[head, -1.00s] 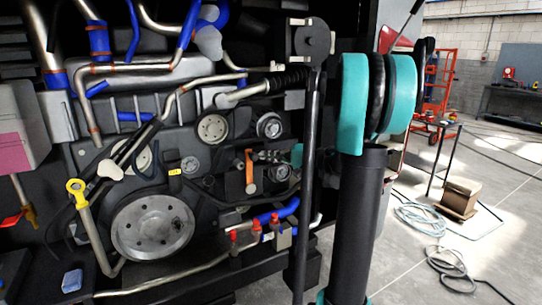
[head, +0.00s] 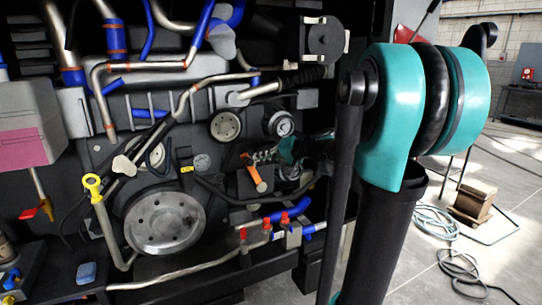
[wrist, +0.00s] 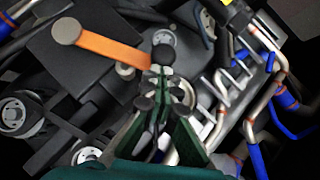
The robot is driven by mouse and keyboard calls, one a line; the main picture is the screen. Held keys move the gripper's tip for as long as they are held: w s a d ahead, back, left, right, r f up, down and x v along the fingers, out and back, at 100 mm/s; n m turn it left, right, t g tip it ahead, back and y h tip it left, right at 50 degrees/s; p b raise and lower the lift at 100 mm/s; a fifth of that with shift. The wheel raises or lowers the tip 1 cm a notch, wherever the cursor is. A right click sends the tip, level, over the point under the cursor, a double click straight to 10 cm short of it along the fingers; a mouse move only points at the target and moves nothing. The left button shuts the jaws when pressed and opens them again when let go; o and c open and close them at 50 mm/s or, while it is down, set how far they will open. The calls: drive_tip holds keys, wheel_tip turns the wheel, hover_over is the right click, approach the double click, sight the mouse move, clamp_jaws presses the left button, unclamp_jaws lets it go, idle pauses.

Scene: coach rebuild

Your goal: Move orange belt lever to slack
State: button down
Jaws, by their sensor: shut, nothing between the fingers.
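The orange belt lever (head: 255,175) is on the engine front in the head view, right of centre among the pulleys. It leans, upper end to the left, with a grey round end at its lower right. In the wrist view the orange lever (wrist: 108,48) runs from a round grey-brown end at upper left toward the middle. My gripper (wrist: 160,100) points at the engine with its dark green fingers shut and empty. Its tips are close to the lever's free end; I cannot tell whether they touch. In the head view my arm hides part of the gripper.
A large grey pulley (head: 164,220) is at lower left, with smaller pulleys (head: 225,126) above the lever. Red-capped fittings and a blue hose (head: 287,212) run below. A yellow-topped tube (head: 93,184) stands at left. Open floor with a coiled hose (head: 435,222) lies to the right.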

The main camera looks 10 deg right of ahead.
drive_tip(key=s+a+f+n+h, duration=0.3)
drive_tip(key=a+f+h, duration=0.1)
drive_tip(key=a, duration=0.5)
drive_tip(key=shift+f+h, duration=0.3)
drive_tip(key=shift+f, duration=0.35)
drive_tip(key=shift+s+f, duration=0.1)
